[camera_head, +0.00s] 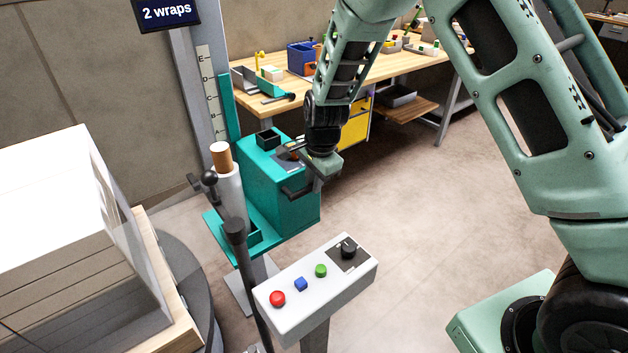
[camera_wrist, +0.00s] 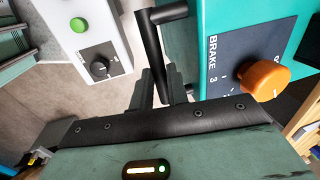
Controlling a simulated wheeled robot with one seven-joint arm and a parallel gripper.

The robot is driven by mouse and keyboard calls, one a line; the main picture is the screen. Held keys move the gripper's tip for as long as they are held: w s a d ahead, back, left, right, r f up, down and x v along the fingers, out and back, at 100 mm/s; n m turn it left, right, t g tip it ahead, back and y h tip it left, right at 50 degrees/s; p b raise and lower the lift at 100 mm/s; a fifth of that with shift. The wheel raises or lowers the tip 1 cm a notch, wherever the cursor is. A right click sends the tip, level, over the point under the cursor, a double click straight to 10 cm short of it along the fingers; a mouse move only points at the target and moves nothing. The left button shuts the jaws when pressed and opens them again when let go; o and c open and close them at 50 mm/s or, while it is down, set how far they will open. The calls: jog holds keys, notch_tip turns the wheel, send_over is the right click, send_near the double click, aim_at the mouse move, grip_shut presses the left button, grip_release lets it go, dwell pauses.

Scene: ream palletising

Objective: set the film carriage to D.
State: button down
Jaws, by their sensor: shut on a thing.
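The film carriage (camera_head: 279,195) is a teal box on a grey mast, with a film roll (camera_head: 230,195) at its left. A pale letter scale (camera_head: 208,90) runs up the mast with E at the top; the lower letters are small. A teal upright strip (camera_head: 227,105) rises beside the scale, its top below E; I cannot read the exact setting. My gripper (camera_head: 303,187) is at the carriage's right front. In the wrist view my fingers (camera_wrist: 157,88) are shut on a black crank handle (camera_wrist: 150,42) beside the carriage. An orange brake knob (camera_wrist: 264,79) sits on its face.
A control box (camera_head: 316,288) with red, blue and green buttons and a black knob stands in front of the carriage. A wrapped stack (camera_head: 70,240) on a pallet is at left. A dark lever post (camera_head: 240,250) stands between. A workbench (camera_head: 385,65) is behind; floor at right is clear.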

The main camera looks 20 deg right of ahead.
jog(key=c, duration=1.4)
grip_release()
jog(key=shift+o, duration=0.2)
jog(key=s+d+r, duration=0.1)
jog(key=s+r, duration=0.2)
jog(key=r, duration=1.4)
jog(key=s+a+n, duration=0.2)
jog(key=s+n, duration=0.5)
jog(key=s, duration=0.3)
jog(key=s+a+f+n+g, duration=0.1)
jog(key=s+a+n, duration=0.2)
jog(key=s+n, duration=0.4)
jog(key=s+a+f+n, duration=0.1)
jog(key=s+a+n, duration=0.1)
jog(key=s+n, duration=0.6)
jog(key=s, duration=0.5)
jog(key=shift+s+a+g, duration=0.25)
jog(key=shift+g, duration=0.15)
